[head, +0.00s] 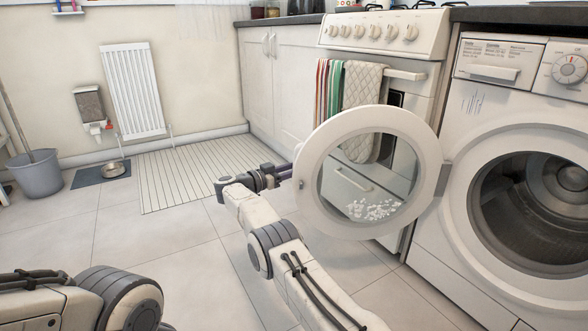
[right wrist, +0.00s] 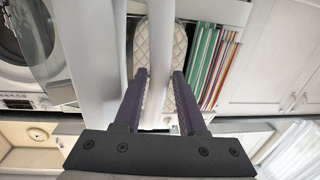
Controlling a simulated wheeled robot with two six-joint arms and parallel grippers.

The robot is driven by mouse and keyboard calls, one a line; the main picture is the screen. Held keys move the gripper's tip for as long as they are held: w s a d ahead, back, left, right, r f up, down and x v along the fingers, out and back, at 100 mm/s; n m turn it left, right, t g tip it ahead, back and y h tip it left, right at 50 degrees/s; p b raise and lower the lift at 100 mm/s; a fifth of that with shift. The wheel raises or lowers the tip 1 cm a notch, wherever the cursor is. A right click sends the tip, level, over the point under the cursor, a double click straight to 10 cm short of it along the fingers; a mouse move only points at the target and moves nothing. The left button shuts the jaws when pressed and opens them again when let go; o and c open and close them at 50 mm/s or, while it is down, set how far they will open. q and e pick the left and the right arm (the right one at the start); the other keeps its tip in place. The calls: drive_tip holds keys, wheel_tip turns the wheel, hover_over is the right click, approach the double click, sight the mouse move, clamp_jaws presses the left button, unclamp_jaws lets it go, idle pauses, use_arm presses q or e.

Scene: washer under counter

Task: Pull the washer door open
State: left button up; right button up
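The white washer (head: 455,215) stands at the right. Its round door (head: 313,205) is swung wide open to the left on its hinge, and the dark drum opening (head: 540,215) is exposed. My right gripper (head: 292,174) is at the left outer rim of the door, at the side away from the hinge. In the right wrist view, its two purple fingers (right wrist: 160,78) are spread with a visible gap. Whether a finger touches the rim cannot be told. My left gripper is out of view; only part of my left arm shows at the bottom left.
Behind the door stands a white oven (head: 385,38) with a striped towel (head: 322,90) and a quilted cloth (head: 362,85) on its handle. A slatted mat (head: 200,172), bucket (head: 36,174) and pet bowl (head: 113,169) lie further left. The tiled floor at left centre is clear.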

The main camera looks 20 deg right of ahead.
drive_tip(key=shift+s+r, duration=0.1)
drive_tip(key=shift+a+r+p, duration=0.15)
drive_tip(key=shift+a+p, duration=0.15)
drive_tip(key=shift+p, duration=0.1)
drive_tip(key=p+v, duration=0.1)
drive_tip(key=v, duration=0.8)
drive_tip(key=shift+s+a+p, duration=0.15)
drive_tip(key=shift+a+p, duration=0.15)
drive_tip(key=shift+a, duration=0.1)
